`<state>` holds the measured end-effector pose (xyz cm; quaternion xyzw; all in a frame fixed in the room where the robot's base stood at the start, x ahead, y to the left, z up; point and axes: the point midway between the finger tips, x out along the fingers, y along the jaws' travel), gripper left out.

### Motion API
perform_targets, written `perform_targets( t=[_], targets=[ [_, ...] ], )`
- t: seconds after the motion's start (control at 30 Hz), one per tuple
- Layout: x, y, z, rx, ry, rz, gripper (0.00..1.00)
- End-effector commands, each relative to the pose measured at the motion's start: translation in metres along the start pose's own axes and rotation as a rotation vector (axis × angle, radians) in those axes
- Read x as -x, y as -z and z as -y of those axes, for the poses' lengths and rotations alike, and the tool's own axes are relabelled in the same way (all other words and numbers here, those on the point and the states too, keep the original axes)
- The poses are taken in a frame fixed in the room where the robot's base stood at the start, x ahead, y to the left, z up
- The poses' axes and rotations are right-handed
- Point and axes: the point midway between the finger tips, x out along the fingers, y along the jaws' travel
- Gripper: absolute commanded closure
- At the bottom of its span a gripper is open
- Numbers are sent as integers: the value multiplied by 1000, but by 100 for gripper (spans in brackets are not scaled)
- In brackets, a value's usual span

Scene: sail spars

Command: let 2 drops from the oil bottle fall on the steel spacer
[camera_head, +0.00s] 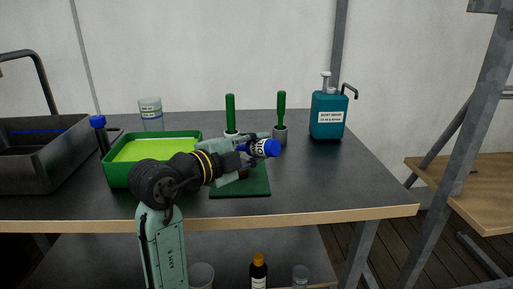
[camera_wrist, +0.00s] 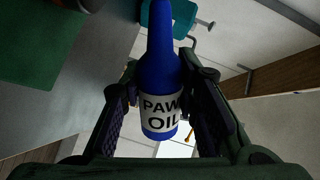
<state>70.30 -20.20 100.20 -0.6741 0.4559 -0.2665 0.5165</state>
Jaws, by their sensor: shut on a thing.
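The oil bottle, blue with a white label reading "PAW" and "OIL", is held between the fingers of my gripper (camera_wrist: 160,105). In the wrist view the bottle (camera_wrist: 163,60) has its narrow end toward the top of the picture. In the head view the bottle (camera_head: 268,148) lies roughly on its side above the table, its blue end showing to the right of my gripper (camera_head: 252,148). I cannot make out the steel spacer in either view. My arm and gripper cover part of the green mat (camera_head: 256,188), where a small dark reddish thing partly shows.
A green tray (camera_head: 118,174) with a lime-green inside stands left of my arm. Two green-handled tools (camera_head: 230,112) (camera_head: 281,105) stand upright in cups behind my gripper. A teal pump bottle (camera_head: 327,117) stands at the back right. The table's right front is clear.

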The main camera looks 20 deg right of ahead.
Motion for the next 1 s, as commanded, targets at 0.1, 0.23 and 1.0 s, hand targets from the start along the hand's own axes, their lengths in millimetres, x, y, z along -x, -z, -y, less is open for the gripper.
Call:
perform_targets(
  t=[0.1,0.23,1.0],
  targets=[
    [0,0,0,0,0,0,100],
    [0,0,0,0,0,0,100],
    [-3,-8,-27,-547,-5,67,100]
  ],
)
